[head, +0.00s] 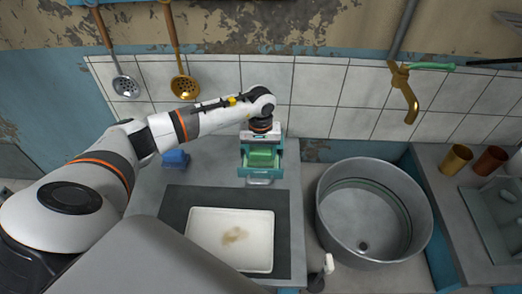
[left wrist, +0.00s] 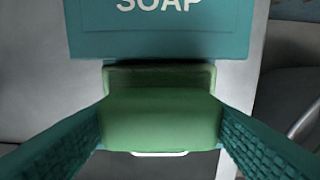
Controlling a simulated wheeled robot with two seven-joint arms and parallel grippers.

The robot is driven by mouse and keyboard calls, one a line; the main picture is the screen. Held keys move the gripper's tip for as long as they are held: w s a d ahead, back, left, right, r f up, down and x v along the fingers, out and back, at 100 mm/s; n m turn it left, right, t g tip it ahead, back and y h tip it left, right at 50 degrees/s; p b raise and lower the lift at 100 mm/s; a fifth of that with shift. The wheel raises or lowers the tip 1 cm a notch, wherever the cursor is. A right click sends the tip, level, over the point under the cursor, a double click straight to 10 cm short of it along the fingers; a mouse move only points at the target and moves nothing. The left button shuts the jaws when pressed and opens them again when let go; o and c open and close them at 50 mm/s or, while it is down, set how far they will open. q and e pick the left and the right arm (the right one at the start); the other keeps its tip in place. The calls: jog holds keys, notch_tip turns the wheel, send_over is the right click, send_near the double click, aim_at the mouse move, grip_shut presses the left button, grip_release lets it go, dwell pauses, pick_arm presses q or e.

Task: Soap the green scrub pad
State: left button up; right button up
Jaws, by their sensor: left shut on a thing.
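A green scrub pad (left wrist: 160,122) sits between the two teal fingers of my left gripper (left wrist: 160,108), which is shut on it. It also shows as a green block in the head view (head: 263,159). The pad is at the front of a teal box marked SOAP (left wrist: 160,30), at the back of the counter. A darker green surface shows just behind the pad in the left wrist view. I cannot tell whether it is soap or part of the holder, or whether the pad touches it. My right gripper is not in view.
A blue sponge-like block (head: 175,160) lies left of the soap box. In front, a white tray (head: 204,240) with a brown stain rests on a dark mat (head: 173,205). A round metal basin (head: 338,215) is at right, under a brass tap (head: 405,92). Ladles hang on the wall.

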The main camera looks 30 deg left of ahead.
aim_at(261, 150)
pick_arm(q)
jog(key=shift+f+b, duration=0.1)
jog(key=shift+b, duration=0.25)
dwell(1.1)
jog(key=shift+r+p, duration=0.45)
jog(key=shift+r, duration=0.35)
jog(key=shift+r+p, duration=1.25)
jog(key=shift+r, duration=1.55)
jog(key=shift+d, duration=0.1)
